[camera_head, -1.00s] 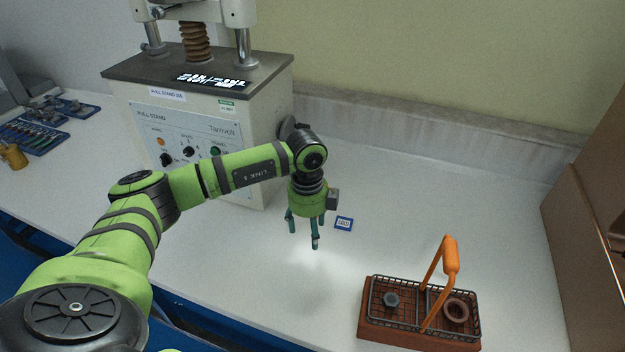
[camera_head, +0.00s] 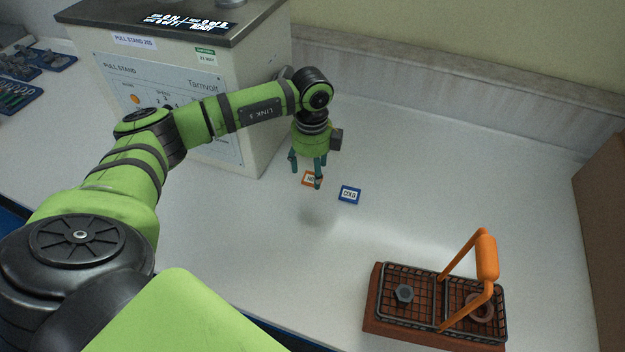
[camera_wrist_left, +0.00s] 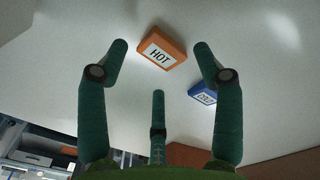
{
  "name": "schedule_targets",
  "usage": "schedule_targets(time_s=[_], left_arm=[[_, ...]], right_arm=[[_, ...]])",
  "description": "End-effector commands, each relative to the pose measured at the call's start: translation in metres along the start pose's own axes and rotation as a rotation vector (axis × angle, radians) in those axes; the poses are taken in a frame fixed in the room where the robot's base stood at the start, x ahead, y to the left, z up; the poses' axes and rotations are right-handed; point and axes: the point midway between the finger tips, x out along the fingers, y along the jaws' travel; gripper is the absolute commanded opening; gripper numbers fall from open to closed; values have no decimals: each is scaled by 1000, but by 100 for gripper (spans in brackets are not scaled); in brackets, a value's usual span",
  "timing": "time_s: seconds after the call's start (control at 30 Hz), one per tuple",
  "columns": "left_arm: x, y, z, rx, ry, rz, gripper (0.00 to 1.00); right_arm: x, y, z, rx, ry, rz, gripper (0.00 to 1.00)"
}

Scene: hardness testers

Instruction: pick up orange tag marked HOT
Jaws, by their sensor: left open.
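The orange tag (camera_head: 309,179) lies on the white bench, partly hidden behind a finger of my left gripper in the head view. In the left wrist view the orange tag (camera_wrist_left: 161,48) shows the word HOT and lies just beyond and between the fingertips. My left gripper (camera_head: 308,177) is open and empty, pointing down above the tag, with its fingers (camera_wrist_left: 160,62) spread. A blue tag marked COLD (camera_head: 349,195) lies to the right of the orange one. It also shows in the left wrist view (camera_wrist_left: 202,94). My right gripper is not in view.
A pull stand machine (camera_head: 245,95) stands behind my left arm. A wire basket with an orange handle (camera_head: 483,255) stands at the front right, holding a nut (camera_head: 404,293) and a ring (camera_head: 480,307). The bench between the tags and basket is clear.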

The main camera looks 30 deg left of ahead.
Motion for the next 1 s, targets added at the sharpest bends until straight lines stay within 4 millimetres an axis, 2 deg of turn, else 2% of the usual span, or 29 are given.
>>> schedule_targets(time_s=[0.03, 0.1, 0.37, 0.4, 0.5, 0.53, 1.0], left_arm=[[15, 0, 0, 0, 0, 1, 67], [22, 0, 0, 0, 0, 0, 67], [23, -1, 0, 0, 0, -1, 67], [23, -1, 0, 0, 0, -1, 63], [22, 0, 0, 0, 0, -1, 29], [23, 0, 0, 0, 0, -1, 22], [19, 0, 0, 0, 0, -1, 21]], right_arm=[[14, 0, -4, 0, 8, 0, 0], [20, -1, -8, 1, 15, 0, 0], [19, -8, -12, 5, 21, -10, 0], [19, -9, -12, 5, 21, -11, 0], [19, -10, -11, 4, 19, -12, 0], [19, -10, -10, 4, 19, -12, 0], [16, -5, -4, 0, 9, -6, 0]])
